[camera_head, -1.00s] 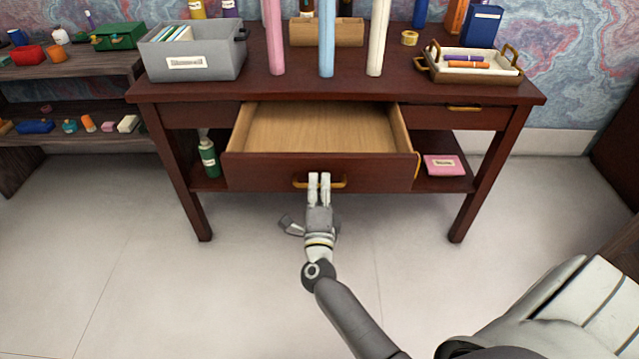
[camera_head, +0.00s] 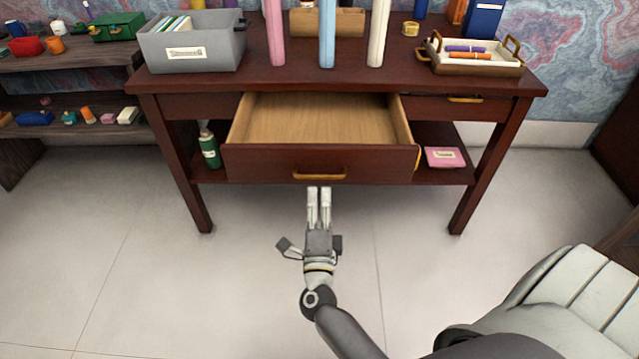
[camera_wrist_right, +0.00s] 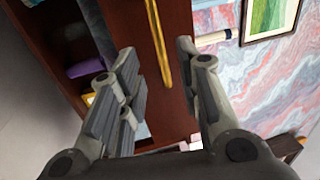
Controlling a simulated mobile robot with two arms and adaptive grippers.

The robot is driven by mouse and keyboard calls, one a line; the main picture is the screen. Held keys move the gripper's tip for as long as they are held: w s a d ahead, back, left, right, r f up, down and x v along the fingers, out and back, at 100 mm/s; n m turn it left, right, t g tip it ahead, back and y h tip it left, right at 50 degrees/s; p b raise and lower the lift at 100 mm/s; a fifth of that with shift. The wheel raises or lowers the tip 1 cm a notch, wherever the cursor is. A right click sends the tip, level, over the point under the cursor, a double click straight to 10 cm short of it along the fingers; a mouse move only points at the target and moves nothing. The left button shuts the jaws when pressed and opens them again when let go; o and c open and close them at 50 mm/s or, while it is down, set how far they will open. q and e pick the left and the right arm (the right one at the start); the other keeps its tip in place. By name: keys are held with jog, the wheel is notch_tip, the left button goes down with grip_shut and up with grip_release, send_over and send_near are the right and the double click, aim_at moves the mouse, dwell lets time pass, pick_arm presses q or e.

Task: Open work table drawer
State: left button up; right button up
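The dark red-brown work table (camera_head: 190,88) has its middle drawer (camera_head: 270,160) pulled out, and the bare light wood inside shows empty. The drawer has a brass handle (camera_head: 320,175) on its front. My right gripper (camera_head: 319,192) is just in front of and below the handle in the head view, apart from it. In the right wrist view, the fingers of my right gripper (camera_wrist_right: 160,85) are spread with nothing between them, and the brass handle (camera_wrist_right: 158,40) runs beyond the fingertips. My left gripper is in neither view.
A grey bin (camera_head: 195,45), pink, blue and white upright cylinders and a pen tray (camera_head: 470,62) stand on the table. A green bottle (camera_head: 209,150) and a pink box (camera_head: 444,157) are on the lower shelf. Floor in front is clear.

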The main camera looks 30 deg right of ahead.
jog(key=shift+v, duration=2.4)
